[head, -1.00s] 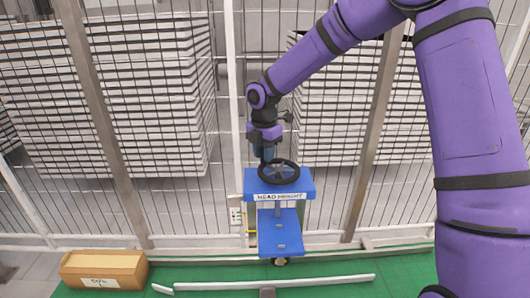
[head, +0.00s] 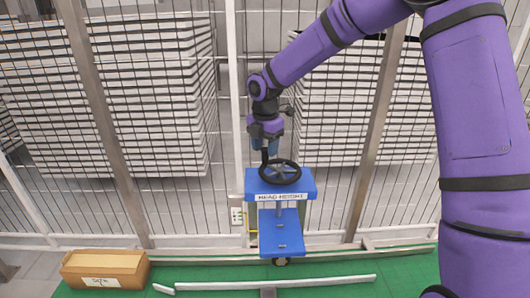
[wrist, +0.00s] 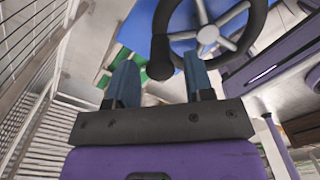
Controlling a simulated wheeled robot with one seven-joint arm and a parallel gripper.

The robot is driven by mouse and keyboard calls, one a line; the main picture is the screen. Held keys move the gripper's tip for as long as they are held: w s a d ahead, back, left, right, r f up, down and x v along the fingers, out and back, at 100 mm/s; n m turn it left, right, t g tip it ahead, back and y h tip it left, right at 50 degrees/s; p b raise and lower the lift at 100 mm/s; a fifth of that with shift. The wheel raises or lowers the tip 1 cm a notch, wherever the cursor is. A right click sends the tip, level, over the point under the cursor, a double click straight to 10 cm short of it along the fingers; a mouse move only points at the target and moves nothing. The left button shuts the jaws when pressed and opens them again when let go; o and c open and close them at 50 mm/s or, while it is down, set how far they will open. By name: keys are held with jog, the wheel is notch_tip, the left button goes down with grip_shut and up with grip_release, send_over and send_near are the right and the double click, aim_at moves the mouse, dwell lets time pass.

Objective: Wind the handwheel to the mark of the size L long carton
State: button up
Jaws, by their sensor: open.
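The black handwheel (head: 279,172) with grey spokes lies flat on top of a blue stand labelled "HEAD HEIGHT" (head: 281,197). In the wrist view the wheel (wrist: 258,22) fills the top, with its upright black crank knob (wrist: 160,55) at the rim. My gripper (head: 266,152) is above the wheel's far-left rim. In the wrist view its blue fingers (wrist: 162,72) are open, with the knob showing in the gap between them; I cannot tell whether they touch it. A brown carton (head: 104,262) with a white label sits on the floor at the left; its lettering is too small to read surely.
A blue plate (head: 281,232) hangs in front of the stand. A small white panel (head: 237,216) and a yellow piece (head: 252,229) are at its left; no mark is readable. White rails (head: 275,283) lie on the green floor. A mesh fence (head: 222,120) stands behind.

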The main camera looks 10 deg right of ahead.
notch_tip(320, 180, up, 8)
jog(key=shift+r, duration=0.35)
